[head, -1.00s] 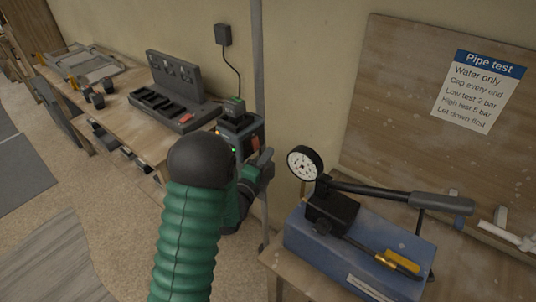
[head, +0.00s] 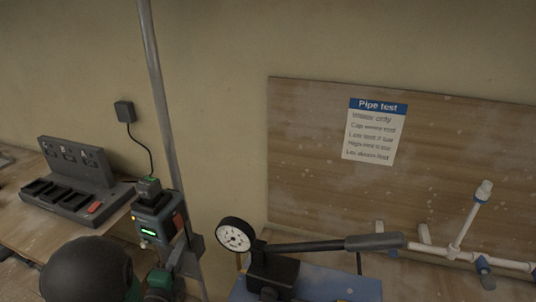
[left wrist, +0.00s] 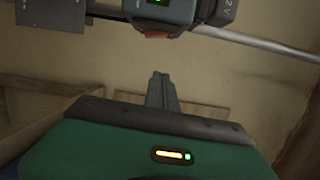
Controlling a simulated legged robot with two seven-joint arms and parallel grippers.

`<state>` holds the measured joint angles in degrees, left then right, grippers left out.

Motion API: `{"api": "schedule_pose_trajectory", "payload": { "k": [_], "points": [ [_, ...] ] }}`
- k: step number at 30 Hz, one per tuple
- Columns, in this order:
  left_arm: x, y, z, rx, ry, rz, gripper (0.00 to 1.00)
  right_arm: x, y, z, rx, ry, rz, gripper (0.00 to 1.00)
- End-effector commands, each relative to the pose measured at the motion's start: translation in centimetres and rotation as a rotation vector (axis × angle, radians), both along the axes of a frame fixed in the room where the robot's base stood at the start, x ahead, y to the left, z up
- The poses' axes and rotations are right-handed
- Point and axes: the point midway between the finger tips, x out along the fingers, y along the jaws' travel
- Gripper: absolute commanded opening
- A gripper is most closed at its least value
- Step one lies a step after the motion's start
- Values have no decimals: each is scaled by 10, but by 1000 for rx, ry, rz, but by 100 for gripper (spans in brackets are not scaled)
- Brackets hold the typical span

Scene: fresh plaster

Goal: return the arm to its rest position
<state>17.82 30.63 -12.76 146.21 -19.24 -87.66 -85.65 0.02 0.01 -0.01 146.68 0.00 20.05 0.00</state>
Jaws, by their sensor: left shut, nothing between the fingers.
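My left arm comes in at the lower left of the head view, its dark rounded joint in front. My left gripper (head: 186,248) is just below and beside a grey-green device with a lit green display (head: 150,230) on the metal pole (head: 158,95). In the left wrist view the gripper's fingers (left wrist: 161,88) are together with nothing between them. The device (left wrist: 165,12), with a red button and a 12 V battery, shows above them and apart from them. My right gripper is not in view.
A pump with a dial gauge (head: 235,235) and long lever stands on the right, before a wooden backboard (head: 315,130) with a pipe test sign (head: 377,130). White pipework (head: 465,240) is at far right. A charger (head: 75,185) sits on the left bench.

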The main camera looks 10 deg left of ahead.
Motion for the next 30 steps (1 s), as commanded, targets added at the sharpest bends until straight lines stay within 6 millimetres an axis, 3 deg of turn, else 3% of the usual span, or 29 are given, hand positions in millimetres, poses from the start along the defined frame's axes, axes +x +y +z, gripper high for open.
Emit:
{"api": "schedule_pose_trajectory", "payload": {
  "k": [5,8,12,15,18,21,30],
  "points": [
    [7,-33,-30,-400,228,59,0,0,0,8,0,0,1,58],
    [-9,-64,-56,-711,412,181,0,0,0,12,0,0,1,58],
    [-60,-111,-79,-1092,648,456,0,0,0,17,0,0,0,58],
    [-104,-136,-85,-1269,770,677,0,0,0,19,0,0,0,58],
    [-137,-154,-85,-1360,840,849,0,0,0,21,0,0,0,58],
    [-155,-161,-85,-1397,871,940,0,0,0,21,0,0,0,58],
    [-158,-163,-85,-1399,875,958,0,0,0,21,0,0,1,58]
  ]
}}
